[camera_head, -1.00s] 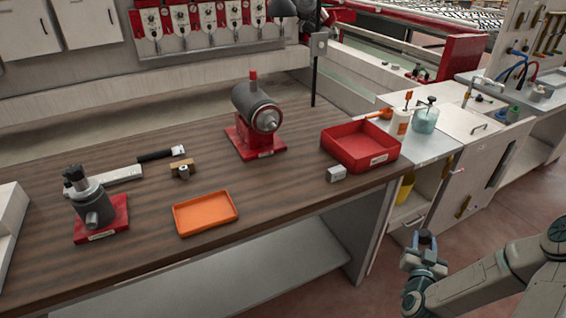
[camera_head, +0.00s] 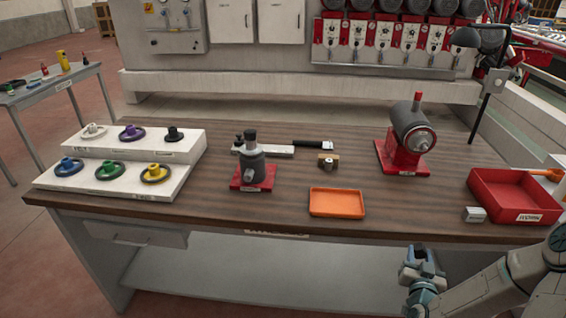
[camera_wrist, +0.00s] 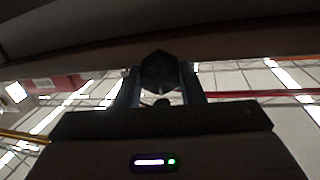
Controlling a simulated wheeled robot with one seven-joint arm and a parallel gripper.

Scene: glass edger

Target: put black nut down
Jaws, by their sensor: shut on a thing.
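In the wrist view a dark, faceted nut (camera_wrist: 158,70) sits between the two fingers of my gripper (camera_wrist: 160,84), which is shut on it. In the camera_head view my gripper (camera_head: 421,256) is at the lower right, in front of the workbench's front edge and below the orange tray's level. The wrist camera looks up toward the ceiling, with a dark edge across the top.
The wooden workbench (camera_head: 300,218) bears an orange tray (camera_head: 337,202), a red bin (camera_head: 500,196), a small grey block (camera_head: 474,214), two red-based machines (camera_head: 253,170) (camera_head: 405,145), and a white stepped stand (camera_head: 115,180) with several coloured wheels. Bare wood lies between tray and bin.

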